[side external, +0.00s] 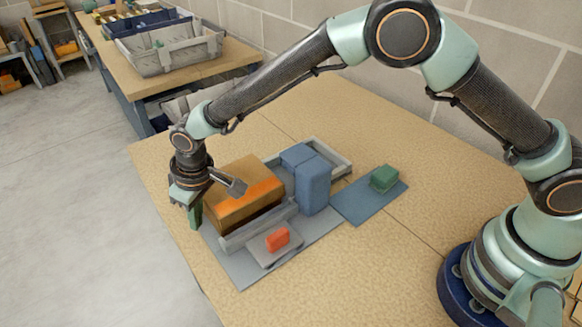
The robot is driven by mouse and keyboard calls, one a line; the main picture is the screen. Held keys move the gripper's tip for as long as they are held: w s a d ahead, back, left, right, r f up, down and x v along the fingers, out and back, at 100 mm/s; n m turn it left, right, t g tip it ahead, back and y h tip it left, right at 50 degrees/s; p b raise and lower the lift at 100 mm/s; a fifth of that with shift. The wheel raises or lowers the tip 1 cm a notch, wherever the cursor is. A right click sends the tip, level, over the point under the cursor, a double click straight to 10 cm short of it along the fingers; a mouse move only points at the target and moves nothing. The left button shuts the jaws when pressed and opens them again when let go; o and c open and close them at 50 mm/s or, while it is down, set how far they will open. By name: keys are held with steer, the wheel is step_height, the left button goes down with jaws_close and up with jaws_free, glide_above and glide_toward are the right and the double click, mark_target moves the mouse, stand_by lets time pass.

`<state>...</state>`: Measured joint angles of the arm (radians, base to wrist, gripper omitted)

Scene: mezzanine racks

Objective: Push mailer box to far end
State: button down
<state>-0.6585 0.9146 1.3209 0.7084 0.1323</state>
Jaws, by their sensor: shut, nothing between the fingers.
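The brown box with an orange top band (238,192), which looks like the mailer box, lies on a grey mat (238,278) near the left part of the table. A grey rail (258,227) runs along its near side. My gripper (195,217) is shut and empty, pointing down at the left end of the box. I cannot tell whether the fingers touch the box. The gripper and wrist hide part of its left end.
Blue blocks (312,183) stand right of the box, by a grey tray (340,158). A red block (277,239) sits on a small grey plate (265,256). A green block (384,178) is on a blue mat (366,205). The table's left edge is close to my gripper.

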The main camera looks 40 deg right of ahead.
steer(key=shift+f, duration=0.95)
steer(key=shift+r, duration=0.15)
steer(key=shift+r, duration=0.65)
steer(key=shift+d, duration=0.1)
steer(key=shift+d, duration=0.5)
steer(key=shift+d, duration=0.15)
steer(key=shift+d, duration=0.5)
stand_by(0.4)
